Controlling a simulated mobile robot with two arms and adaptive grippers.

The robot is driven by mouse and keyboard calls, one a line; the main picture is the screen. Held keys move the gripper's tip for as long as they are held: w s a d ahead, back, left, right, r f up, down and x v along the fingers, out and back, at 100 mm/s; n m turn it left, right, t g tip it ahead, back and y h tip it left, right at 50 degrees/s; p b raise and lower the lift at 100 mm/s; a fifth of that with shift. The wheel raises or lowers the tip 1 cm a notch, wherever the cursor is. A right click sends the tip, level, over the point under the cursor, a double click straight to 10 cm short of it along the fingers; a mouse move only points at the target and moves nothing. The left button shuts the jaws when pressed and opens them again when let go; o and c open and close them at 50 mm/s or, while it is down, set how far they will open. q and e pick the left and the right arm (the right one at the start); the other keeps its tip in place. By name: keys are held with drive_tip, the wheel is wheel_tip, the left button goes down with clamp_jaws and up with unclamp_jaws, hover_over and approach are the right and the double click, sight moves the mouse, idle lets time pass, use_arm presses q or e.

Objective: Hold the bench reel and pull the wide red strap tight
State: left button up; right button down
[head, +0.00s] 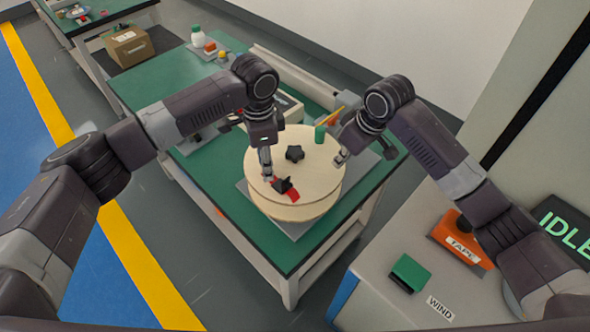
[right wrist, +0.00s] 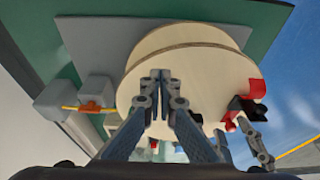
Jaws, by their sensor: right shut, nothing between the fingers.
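A short piece of red strap (head: 291,194) shows at the reel's near edge beside a black part (head: 283,184). My left gripper (head: 267,177) points down just beside them; whether it touches or grips anything is unclear. My right gripper (head: 340,158) is at the reel's right edge. In the right wrist view its fingertips (right wrist: 160,76) are together and empty over the reel.
A green cylinder (head: 320,133) stands behind the reel. Bottles and small coloured items stand at the bench's far end. A cabinet at the lower right carries a green block (head: 410,273), an orange tape holder (head: 460,240) and an IDLE display (head: 562,230).

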use_arm(q)
drive_tip(key=shift+s, duration=0.1)
use_arm(e)
drive_tip(key=shift+f, duration=0.8)
idle(0.4)
use_arm(q)
clamp_jaws()
use_arm(e)
drive_tip(key=shift+s+f, duration=0.15)
drive_tip(key=shift+s, duration=0.05)
